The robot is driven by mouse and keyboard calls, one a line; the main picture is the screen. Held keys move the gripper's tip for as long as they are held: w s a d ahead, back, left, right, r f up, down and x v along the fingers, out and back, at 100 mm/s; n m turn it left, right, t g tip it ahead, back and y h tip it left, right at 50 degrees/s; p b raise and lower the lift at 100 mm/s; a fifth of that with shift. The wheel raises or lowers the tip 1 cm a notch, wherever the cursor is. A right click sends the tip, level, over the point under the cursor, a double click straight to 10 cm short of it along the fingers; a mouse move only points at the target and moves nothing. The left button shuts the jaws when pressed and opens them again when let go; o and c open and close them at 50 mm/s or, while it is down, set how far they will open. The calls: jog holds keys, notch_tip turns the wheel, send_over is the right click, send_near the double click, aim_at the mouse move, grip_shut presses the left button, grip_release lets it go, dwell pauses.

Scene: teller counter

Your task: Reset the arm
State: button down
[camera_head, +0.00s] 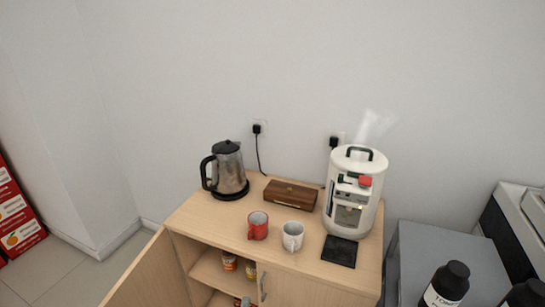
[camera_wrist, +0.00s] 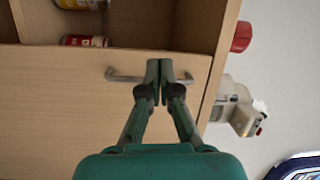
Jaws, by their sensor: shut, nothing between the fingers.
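My gripper (camera_wrist: 159,70) shows in the wrist view. Its two green fingers meet at the tips with nothing between them. The fingertips appear in front of the metal handle (camera_wrist: 125,77) of a closed wooden cabinet door (camera_wrist: 70,110) and hide part of it. I cannot tell whether they touch the handle. In the head view neither my arm nor my gripper shows; the same handle (camera_head: 264,285) is at the lower middle, on the closed right door, and the left door (camera_head: 147,275) stands open.
On the cabinet top (camera_head: 206,213) stand a kettle (camera_head: 229,172), a brown box (camera_head: 290,195), a red mug (camera_head: 258,227), a white mug (camera_head: 292,237) and a steaming coffee machine (camera_head: 357,190). Cans (camera_head: 230,261) sit on the open shelves. A grey surface with dark bottles (camera_head: 450,280) is at right.

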jog(key=s+d+n+y, duration=0.3)
jog(key=s+d+n, duration=0.6)
jog(key=s+d, duration=1.45)
jog(key=s+d+r+n+g, duration=0.1)
jog(key=s+r+n, duration=0.3)
jog(key=s+r, duration=0.6)
jog(key=s+d+r+n+g+h, duration=0.1)
jog(key=s+d+r+n+g, duration=0.1)
jog(key=s+r, duration=0.9)
jog(key=s+d+n, duration=0.1)
jog(key=s+n, duration=0.1)
jog(key=s, duration=0.4)
jog(key=shift+d+g, duration=0.25)
jog(key=shift+g, duration=0.05)
